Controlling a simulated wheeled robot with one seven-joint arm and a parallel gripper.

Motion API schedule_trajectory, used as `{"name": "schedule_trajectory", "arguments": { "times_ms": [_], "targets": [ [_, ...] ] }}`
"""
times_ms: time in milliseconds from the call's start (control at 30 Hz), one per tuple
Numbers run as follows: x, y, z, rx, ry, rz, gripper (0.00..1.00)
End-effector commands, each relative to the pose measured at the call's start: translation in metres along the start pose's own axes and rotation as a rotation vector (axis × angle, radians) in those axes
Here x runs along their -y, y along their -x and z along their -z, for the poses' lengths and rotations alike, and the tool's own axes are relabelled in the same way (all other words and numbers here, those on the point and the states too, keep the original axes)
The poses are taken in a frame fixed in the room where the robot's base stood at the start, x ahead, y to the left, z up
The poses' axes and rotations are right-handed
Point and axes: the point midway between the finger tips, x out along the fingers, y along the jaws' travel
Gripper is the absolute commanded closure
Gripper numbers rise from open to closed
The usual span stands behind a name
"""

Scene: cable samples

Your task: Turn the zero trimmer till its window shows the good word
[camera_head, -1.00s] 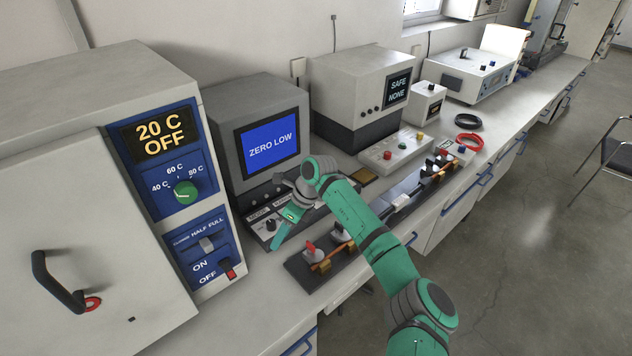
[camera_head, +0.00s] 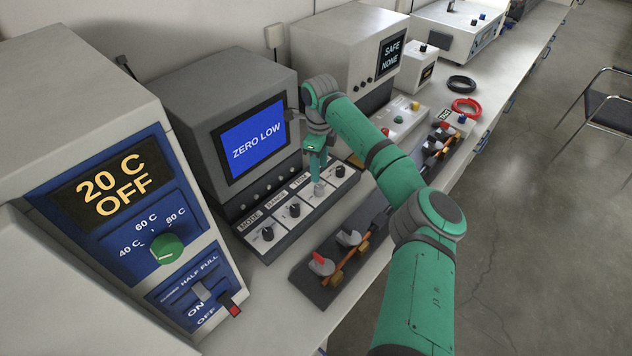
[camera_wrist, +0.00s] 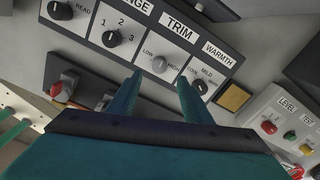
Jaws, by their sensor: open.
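The trim knob (camera_wrist: 159,64) is a light grey dial under the TRIM label in the wrist view, with LOW on its left and HIGH on its right. In the head view the knob (camera_head: 319,188) is partly covered by my gripper (camera_head: 317,168). The blue window (camera_head: 254,141) reads ZERO LOW. In the wrist view my gripper (camera_wrist: 160,84) is open, one finger on each side of the knob's line and the knob just beyond the tips. No contact is visible.
Dark knobs for mode (camera_head: 267,233), range (camera_head: 294,210) and warmth (camera_head: 340,171) share the panel strip. A dark fixture with a red lever (camera_head: 319,260) lies in front. A grey box with a SAFE NONE display (camera_head: 391,54) stands behind to the right.

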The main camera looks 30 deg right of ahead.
Motion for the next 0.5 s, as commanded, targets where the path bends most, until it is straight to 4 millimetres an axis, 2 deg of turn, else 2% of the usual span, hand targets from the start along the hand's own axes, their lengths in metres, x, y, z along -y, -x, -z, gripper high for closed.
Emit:
{"name": "schedule_trajectory", "arguments": {
  "times_ms": [100,300,500],
  "targets": [
    [-0.001,-0.024,-0.001,0.001,0.000,-0.004,0.55],
    [-0.002,-0.057,-0.002,0.002,0.001,-0.003,0.55],
    [-0.002,-0.079,-0.002,0.002,0.003,-0.002,0.55]
  ]
}}
